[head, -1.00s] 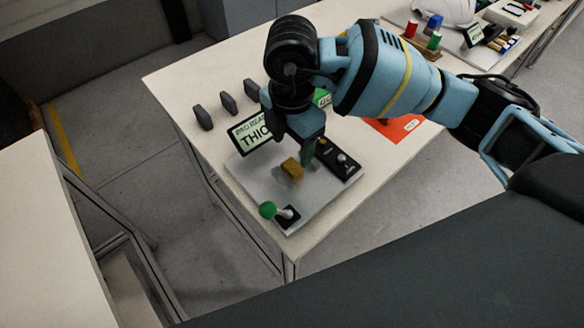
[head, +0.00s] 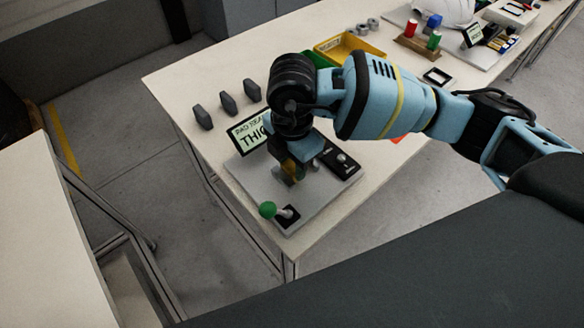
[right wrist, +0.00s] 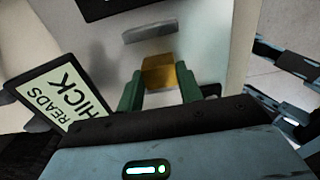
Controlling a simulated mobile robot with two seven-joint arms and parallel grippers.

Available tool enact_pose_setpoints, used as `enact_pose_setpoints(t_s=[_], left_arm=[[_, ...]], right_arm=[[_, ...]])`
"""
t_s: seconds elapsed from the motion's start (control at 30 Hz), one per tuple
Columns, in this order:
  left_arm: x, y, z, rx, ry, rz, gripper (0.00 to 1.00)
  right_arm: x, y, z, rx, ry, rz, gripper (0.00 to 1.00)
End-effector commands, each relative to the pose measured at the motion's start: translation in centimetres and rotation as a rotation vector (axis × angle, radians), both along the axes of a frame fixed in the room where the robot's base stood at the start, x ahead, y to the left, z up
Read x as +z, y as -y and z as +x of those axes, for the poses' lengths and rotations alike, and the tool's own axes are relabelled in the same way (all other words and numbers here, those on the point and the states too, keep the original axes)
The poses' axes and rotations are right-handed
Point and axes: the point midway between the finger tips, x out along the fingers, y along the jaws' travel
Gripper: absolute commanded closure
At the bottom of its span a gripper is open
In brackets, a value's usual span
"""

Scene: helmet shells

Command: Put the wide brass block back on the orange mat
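The wide brass block (head: 290,168) is on the grey plate of a gauge station, partly hidden by my right gripper in the head view. In the right wrist view the block (right wrist: 159,73) shows between the tips of the two green fingers. My right gripper (right wrist: 160,78) points down at it, fingers apart on either side; whether they touch it is hard to tell. The orange mat (head: 399,138) is almost wholly hidden behind my right arm, with only a sliver showing. My left gripper is not in view.
The grey plate (head: 260,185) bears a green-knobbed lever (head: 268,210), a black panel (head: 341,160) and a display reading "THIC..." (head: 250,133). Several dark blocks (head: 228,103) stand behind it. A yellow bin (head: 350,45) and a green bin (head: 318,60) are farther back.

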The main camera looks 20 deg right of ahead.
Motion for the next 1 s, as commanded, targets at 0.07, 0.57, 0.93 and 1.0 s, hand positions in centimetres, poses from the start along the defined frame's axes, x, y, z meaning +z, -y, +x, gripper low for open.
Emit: enact_pose_setpoints(t_s=[0.07, 0.57, 0.93, 1.0], left_arm=[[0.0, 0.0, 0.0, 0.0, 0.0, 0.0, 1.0], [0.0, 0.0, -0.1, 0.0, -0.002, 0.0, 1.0], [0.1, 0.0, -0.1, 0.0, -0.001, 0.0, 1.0], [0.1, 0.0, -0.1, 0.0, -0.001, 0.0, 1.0]], right_arm=[[0.0, 0.0, 0.0, 0.0, 0.0, 0.0, 0.8], [0.8, -0.1, 0.1, 0.0, 0.002, 0.003, 0.97], [3.8, 0.6, -2.2, 0.004, 0.0, 0.001, 0.97], [3.9, 1.0, -3.5, 0.003, 0.001, 0.001, 0.97]])
